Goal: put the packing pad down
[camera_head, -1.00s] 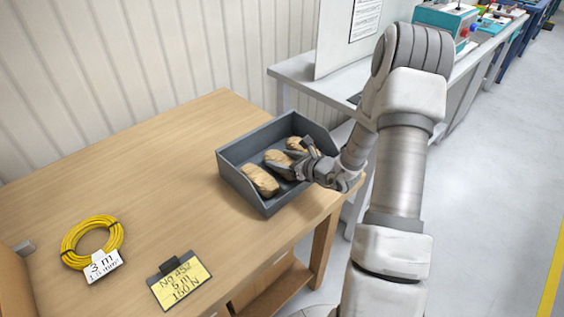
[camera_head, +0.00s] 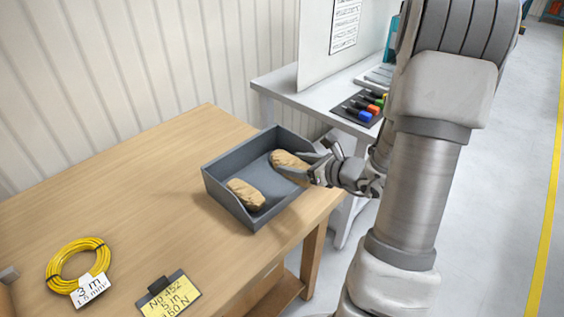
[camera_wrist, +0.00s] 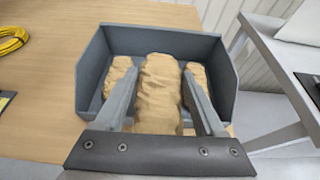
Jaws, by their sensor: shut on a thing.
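My gripper (camera_head: 314,168) is shut on a tan, wrinkled packing pad (camera_head: 290,163). In the wrist view the pad (camera_wrist: 161,95) lies lengthwise between the two fingers (camera_wrist: 161,80). The pad appears raised over the grey open-fronted bin (camera_head: 234,203), towards its far right part. A second tan pad (camera_head: 246,194) lies in the bin at the near left, apart from the gripper. The wrist view shows one pad (camera_wrist: 118,72) left of the held one and another (camera_wrist: 198,75) right of it. In the head view the third pad is hidden behind the held one.
The bin stands near the right edge of a wooden table (camera_head: 130,190). A yellow cable coil (camera_head: 66,251) and a yellow label card (camera_head: 170,298) lie at the left front. A grey bench (camera_head: 285,85) with a dark tool tray (camera_head: 358,108) stands behind. The table's middle is clear.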

